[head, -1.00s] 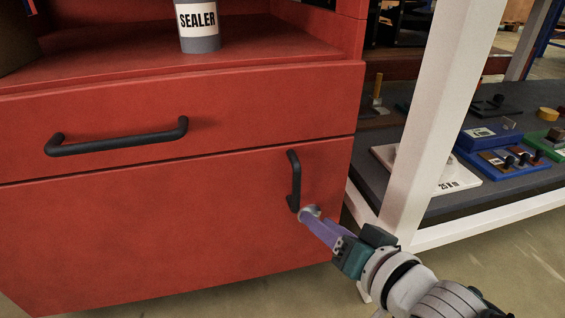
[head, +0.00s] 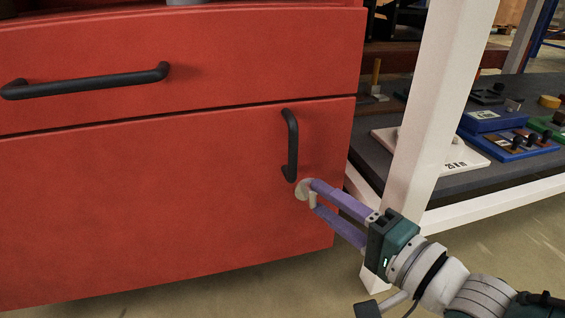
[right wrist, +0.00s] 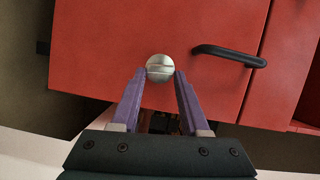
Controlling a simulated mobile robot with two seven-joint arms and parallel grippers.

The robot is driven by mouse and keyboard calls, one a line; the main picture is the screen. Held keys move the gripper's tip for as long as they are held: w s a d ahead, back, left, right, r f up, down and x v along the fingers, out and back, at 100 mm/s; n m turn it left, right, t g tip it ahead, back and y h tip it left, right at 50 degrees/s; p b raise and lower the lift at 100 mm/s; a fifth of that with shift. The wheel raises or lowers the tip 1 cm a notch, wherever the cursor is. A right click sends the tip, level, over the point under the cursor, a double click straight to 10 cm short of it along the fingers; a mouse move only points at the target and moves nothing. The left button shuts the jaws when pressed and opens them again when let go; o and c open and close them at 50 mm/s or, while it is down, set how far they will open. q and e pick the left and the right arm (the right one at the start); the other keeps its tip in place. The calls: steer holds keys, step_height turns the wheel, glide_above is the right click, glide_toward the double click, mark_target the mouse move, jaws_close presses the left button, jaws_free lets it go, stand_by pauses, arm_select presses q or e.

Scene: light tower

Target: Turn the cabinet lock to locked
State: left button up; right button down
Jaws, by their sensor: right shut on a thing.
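The cabinet lock (head: 302,189) is a small, round, silvery knob on the red lower cabinet door (head: 150,215), just below the black upright handle (head: 291,145). In the right wrist view the lock (right wrist: 160,67) shows a raised bar across its face. My right gripper (head: 313,196) has two purple fingers, one above the other in the head view, with their tips at the lock. It is shut on the lock; the fingertips (right wrist: 160,74) sit on either side of it in the right wrist view. My left gripper is not in view.
A drawer with a black handle (head: 85,82) is above the door.

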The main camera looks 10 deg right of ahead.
steer(key=shift+f+m+t+b, duration=0.2)
steer(key=shift+m+t+b, duration=0.1)
steer(key=shift+m, duration=0.3)
steer(key=shift+c, duration=2)
jaws_free()
steer(key=shift+r, duration=0.1)
steer(key=shift+s+d, duration=0.1)
steer(key=shift+s, duration=0.1)
steer(key=p+v, duration=0.3)
steer(key=v, duration=0.6)
steer(key=shift+s+d+p, duration=0.2)
steer(key=shift+s+p, duration=0.05)
steer(key=shift+p, duration=0.15)
